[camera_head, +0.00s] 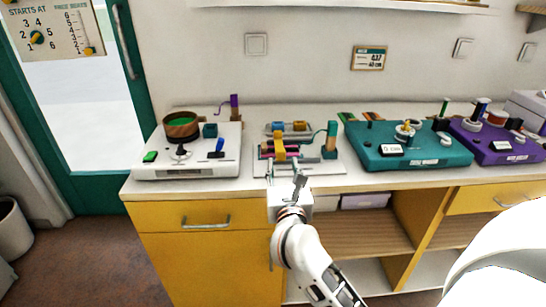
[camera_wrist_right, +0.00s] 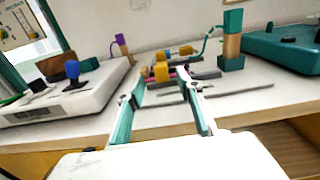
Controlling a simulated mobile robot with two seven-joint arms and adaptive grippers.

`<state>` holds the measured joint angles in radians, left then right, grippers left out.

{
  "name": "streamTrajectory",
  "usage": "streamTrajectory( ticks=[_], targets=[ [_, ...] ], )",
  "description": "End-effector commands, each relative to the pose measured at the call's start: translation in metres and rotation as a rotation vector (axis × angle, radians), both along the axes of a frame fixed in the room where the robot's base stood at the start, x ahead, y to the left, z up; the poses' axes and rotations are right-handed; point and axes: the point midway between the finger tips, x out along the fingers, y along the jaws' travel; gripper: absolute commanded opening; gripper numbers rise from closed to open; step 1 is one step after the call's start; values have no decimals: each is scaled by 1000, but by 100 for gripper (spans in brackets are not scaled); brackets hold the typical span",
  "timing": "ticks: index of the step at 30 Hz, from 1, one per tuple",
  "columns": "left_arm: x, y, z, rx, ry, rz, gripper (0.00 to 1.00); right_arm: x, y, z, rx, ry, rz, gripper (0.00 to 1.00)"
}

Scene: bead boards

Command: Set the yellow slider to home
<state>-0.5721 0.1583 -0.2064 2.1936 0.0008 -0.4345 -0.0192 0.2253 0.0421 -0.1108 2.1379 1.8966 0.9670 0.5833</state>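The yellow slider (camera_head: 280,148) sits across dark and pink rails on a light board (camera_head: 322,165) in the middle of the counter. In the right wrist view a yellow block (camera_wrist_right: 161,72), seemingly this slider, shows beyond the fingers. My right gripper (camera_head: 284,170) is in front of the board's near edge, its fingers pointing toward the slider. In the right wrist view the gripper (camera_wrist_right: 156,86) has its two fingers spread with nothing between them, apart from the slider. No home mark is readable. My left gripper is not in view.
A teal and wood post (camera_head: 329,140) stands at the board's right, with a tray of small blocks (camera_head: 288,127) behind. A white device (camera_head: 188,170) is left; a teal device (camera_head: 405,157) and purple device (camera_head: 492,150) are right. The counter's front edge lies below the gripper.

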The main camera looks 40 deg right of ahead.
Motion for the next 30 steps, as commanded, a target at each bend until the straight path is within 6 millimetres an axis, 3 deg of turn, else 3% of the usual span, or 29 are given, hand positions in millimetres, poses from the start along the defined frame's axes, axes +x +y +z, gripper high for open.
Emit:
streamTrajectory(
  ticks=[15, 28, 30],
  targets=[
    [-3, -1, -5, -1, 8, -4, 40, 57, -35, 1, 3, -2, 0, 36],
    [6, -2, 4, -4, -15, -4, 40, 66, -40, 1, 3, -2, 0, 36],
    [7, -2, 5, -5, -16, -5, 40, 66, -40, 1, 3, -2, 0, 18]
  ],
)
